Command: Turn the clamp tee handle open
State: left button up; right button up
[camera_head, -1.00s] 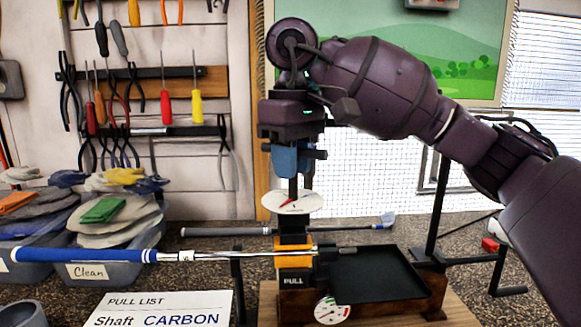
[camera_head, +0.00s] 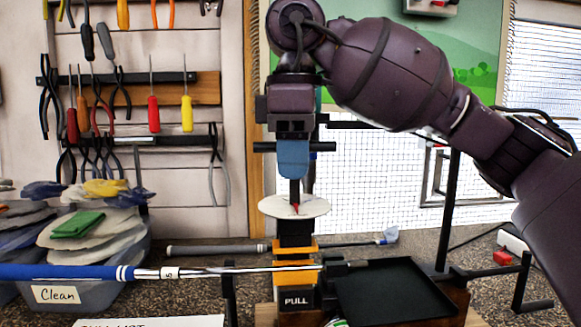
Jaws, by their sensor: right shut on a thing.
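The clamp's black tee handle (camera_head: 326,146) is a crossbar on an upright stem, above a white disc (camera_head: 312,207) with a red pointer. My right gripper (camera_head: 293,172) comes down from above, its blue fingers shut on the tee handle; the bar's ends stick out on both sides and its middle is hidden. Below the disc is the black and orange clamp (camera_head: 308,249), with a PULL label. A golf club with a blue grip (camera_head: 65,272) lies level, its steel shaft (camera_head: 225,270) reaching the clamp. My left gripper is not in view.
A black tray (camera_head: 395,300) sits right of the clamp, with black posts beside it. Another club with a grey grip (camera_head: 215,249) lies behind. A Clean bin (camera_head: 95,294) with cloths stands left. Tools hang on the back wall (camera_head: 230,95).

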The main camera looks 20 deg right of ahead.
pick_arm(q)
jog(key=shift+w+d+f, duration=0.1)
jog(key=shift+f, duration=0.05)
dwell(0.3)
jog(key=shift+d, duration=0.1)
pick_arm(e)
jog(key=o, duration=0.9)
jog(key=shift+o, duration=0.2)
